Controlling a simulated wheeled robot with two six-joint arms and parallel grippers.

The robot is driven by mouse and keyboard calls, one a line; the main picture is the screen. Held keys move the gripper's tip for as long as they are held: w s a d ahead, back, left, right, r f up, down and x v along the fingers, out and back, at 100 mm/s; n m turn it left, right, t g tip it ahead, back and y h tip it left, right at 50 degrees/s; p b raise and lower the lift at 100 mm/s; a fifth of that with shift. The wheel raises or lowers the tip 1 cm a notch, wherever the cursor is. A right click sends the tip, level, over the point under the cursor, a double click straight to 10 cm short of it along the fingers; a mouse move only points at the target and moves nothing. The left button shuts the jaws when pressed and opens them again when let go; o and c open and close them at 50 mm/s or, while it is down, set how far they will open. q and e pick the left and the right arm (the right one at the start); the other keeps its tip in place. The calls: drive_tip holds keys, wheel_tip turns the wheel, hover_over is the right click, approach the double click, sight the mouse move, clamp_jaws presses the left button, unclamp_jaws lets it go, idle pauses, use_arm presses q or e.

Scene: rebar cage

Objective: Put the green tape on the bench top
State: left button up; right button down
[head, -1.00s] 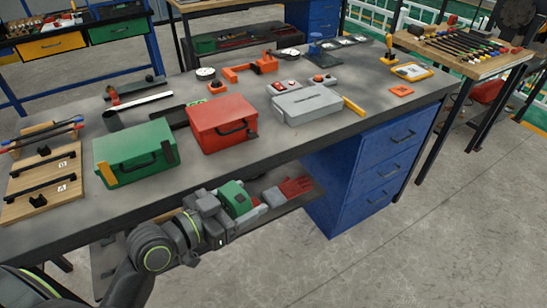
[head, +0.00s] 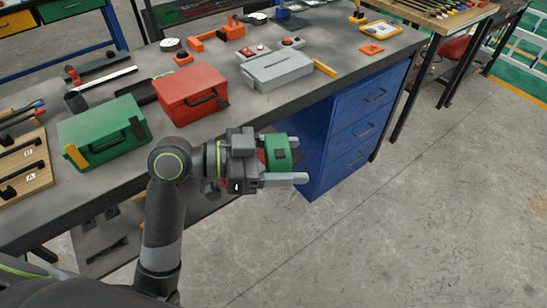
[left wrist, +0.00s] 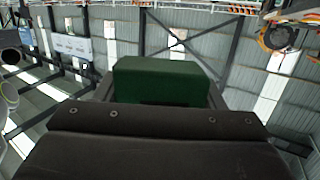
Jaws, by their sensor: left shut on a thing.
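The green tape (head: 279,151) is a green block-like piece with a dark square on its side. My left gripper (head: 286,160) is shut on it and holds it in the air, in front of the blue drawer unit and beyond the bench's front edge. In the left wrist view the green tape (left wrist: 161,80) shows above the gripper's dark body. The grey bench top (head: 215,137) lies behind and to the left of the gripper in the head view. My right gripper is not in view.
On the bench stand a green box (head: 103,134), a red box (head: 190,94) and a grey case (head: 276,69). Blue drawers (head: 355,125) are below.

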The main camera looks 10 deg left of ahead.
use_arm(q)
drive_tip(key=shift+w+d+f+m+g+y, duration=0.15)
drive_tip(key=shift+w+f+m+g, duration=0.5)
drive_tip(key=shift+m+g, duration=1.15)
drive_tip(key=shift+w+d+f+m+g+y, duration=0.25)
drive_tip(key=shift+f+m+g, duration=0.85)
drive_tip(key=shift+g, duration=1.3)
drive_tip(key=shift+w+d+f+m+g+h, duration=0.1)
drive_tip(key=shift+w+f+m+g, duration=0.55)
drive_tip(key=shift+m+g, duration=1.2)
